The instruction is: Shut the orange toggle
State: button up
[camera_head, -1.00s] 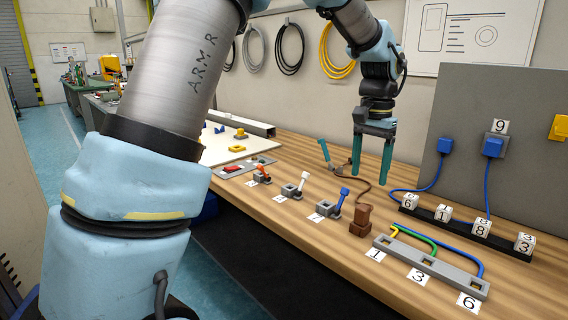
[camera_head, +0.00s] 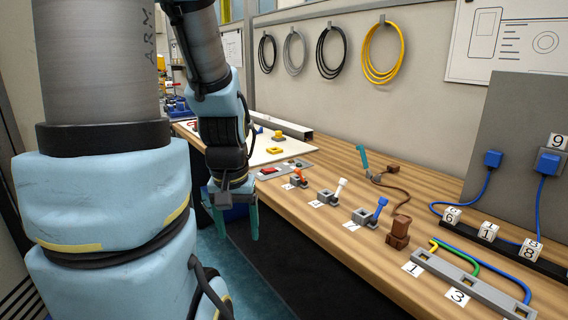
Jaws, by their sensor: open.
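The orange toggle (camera_head: 299,176) is a small lever on a grey base on the wooden bench, left of the white toggle (camera_head: 339,188) and the blue toggle (camera_head: 378,210). Its lever tilts upward from the base. My gripper (camera_head: 238,226) hangs in front of the bench's front edge, left of and below the orange toggle in the picture. Its teal fingers point down, are apart and hold nothing. It does not touch the toggle.
A red switch plate (camera_head: 270,171) lies left of the orange toggle. A brown block (camera_head: 398,232), a teal-handled tool with a brown cable (camera_head: 364,160) and a grey socket strip (camera_head: 465,281) are to the right. The bench front is open floor.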

aim_at(297, 170)
jog(key=i+l+u, duration=0.15)
jog(key=u, duration=0.25)
jog(key=i+l+u, duration=0.15)
jog(key=u, duration=0.25)
jog(key=i+l+u, duration=0.1)
jog(key=u, duration=0.3)
jog(key=l, duration=0.1)
